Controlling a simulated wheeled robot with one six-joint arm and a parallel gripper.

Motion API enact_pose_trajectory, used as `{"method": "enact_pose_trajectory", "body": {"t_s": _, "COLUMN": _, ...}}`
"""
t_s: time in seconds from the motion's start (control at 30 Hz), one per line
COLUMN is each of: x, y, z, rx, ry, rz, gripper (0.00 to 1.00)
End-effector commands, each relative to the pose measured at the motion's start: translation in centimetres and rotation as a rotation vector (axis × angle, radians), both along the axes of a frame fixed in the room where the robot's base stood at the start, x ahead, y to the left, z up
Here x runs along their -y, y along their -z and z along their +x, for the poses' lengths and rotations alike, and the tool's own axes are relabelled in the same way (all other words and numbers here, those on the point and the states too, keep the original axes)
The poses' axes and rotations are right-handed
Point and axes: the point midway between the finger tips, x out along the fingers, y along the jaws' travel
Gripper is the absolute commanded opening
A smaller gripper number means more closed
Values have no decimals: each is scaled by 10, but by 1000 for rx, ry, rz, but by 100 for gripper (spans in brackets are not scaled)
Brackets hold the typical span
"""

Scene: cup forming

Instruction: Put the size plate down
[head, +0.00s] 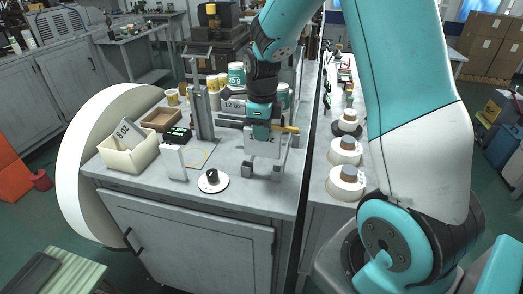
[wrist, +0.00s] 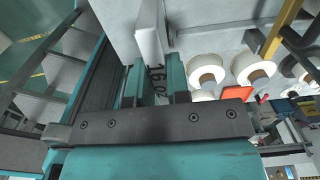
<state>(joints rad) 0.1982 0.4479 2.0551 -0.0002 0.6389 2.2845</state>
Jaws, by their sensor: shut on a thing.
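My gripper (head: 262,132) is above the grey bench right of the press, pointing down. It is shut on a white size plate (head: 262,149), whose lettering is partly covered by the fingers. In the wrist view, my gripper (wrist: 156,88) has its two teal fingers on either side of dark lettering that reads "16 OZ" on the plate (wrist: 158,74). Grey feet or posts show just under the plate in the head view; whether the plate touches them or the bench, I cannot tell.
An "8 OZ" plate (head: 127,131) leans in a cream bin (head: 128,157) at the left. A press column (head: 203,112) and a round white disc with a black knob (head: 213,183) are nearby. White rolls (head: 346,183) line the right side.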

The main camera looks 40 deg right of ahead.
Motion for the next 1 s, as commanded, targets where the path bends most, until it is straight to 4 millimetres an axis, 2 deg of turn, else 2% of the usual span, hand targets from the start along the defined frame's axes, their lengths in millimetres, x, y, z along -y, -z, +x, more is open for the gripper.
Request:
{"method": "enact_pose_trajectory", "body": {"t_s": 0.1, "x": -1, "y": 23, "z": -1, "rx": -5, "ry": -2, "rz": 1, "gripper": 0}}
{"method": "enact_pose_trajectory", "body": {"t_s": 0.27, "x": -2, "y": 38, "z": 1, "rx": 0, "ry": -3, "rz": 0, "gripper": 0}}
{"method": "enact_pose_trajectory", "body": {"t_s": 0.5, "x": -2, "y": 70, "z": 0, "rx": -3, "ry": -3, "rz": 0, "gripper": 0}}
{"method": "enact_pose_trajectory", "body": {"t_s": 0.9, "x": -2, "y": 79, "z": 1, "rx": 1, "ry": -4, "rz": 0, "gripper": 0}}
{"method": "enact_pose_trajectory", "body": {"t_s": 0.93, "x": -2, "y": 79, "z": 1, "rx": 1, "ry": -3, "rz": 0, "gripper": 19}}
{"method": "enact_pose_trajectory", "body": {"t_s": 1.0, "x": -2, "y": 78, "z": 1, "rx": 1, "ry": -3, "rz": 0, "gripper": 35}}
